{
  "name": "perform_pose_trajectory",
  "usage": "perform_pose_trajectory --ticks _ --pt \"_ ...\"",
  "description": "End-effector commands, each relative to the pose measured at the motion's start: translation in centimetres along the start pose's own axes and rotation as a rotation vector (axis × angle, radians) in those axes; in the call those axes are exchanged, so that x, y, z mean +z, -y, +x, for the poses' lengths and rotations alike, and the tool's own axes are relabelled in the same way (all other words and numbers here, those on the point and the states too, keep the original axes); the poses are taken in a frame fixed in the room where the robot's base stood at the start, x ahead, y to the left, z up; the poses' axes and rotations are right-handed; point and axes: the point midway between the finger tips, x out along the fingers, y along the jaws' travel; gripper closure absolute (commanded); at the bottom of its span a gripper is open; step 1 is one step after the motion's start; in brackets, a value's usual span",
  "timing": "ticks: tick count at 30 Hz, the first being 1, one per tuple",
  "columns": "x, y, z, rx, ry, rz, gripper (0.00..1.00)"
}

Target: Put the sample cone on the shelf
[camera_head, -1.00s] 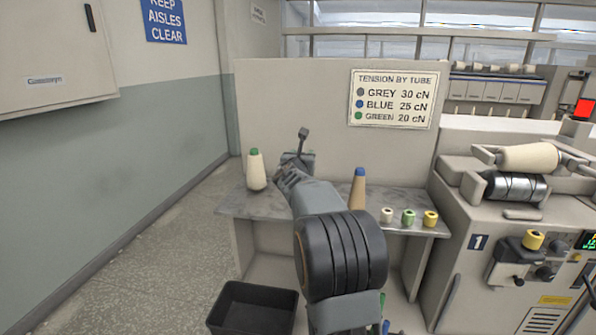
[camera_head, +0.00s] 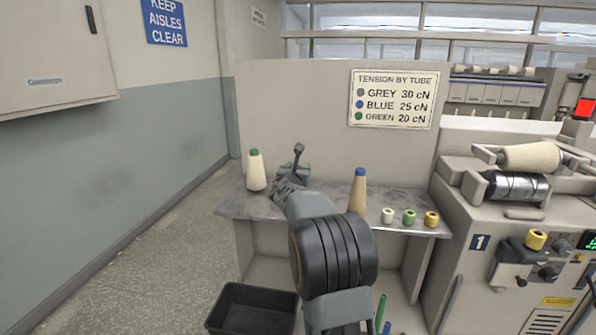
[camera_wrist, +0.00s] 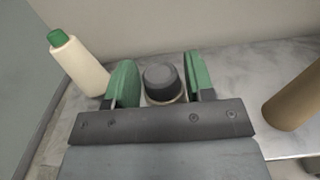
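A cone with a dark grey top (camera_wrist: 160,78) and a pale rim below it shows between the green fingers of my gripper (camera_wrist: 163,85) in the wrist view. The fingers lie close along both its sides and look shut on it; its lower part is hidden. In the head view my gripper (camera_head: 291,178) is over the back left of the grey shelf (camera_head: 235,206), and my arm hides the cone. A cream cone with a green tip (camera_head: 256,172) stands upright to the left; it also shows in the wrist view (camera_wrist: 78,65).
A brown, blue-tipped cone (camera_head: 358,192) stands right of my gripper, with white (camera_head: 387,215), green (camera_head: 409,216) and yellow (camera_head: 431,219) bobbins beyond. A back panel (camera_head: 300,95) rises behind the shelf. A black bin (camera_head: 252,308) is below, and a winding machine (camera_head: 480,220) is at right.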

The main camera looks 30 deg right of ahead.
Motion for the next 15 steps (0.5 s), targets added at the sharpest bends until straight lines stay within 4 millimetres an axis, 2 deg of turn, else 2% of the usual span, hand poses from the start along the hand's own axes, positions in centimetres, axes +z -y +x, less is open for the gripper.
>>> perform_pose_trajectory --ticks 1,7,15 --pt "0.04 0.00 0.00 0.000 0.000 0.000 0.46" --pt "0.04 0.00 0.00 0.000 0.000 0.000 0.28" --pt "0.28 0.00 0.00 0.000 0.000 0.000 0.28"
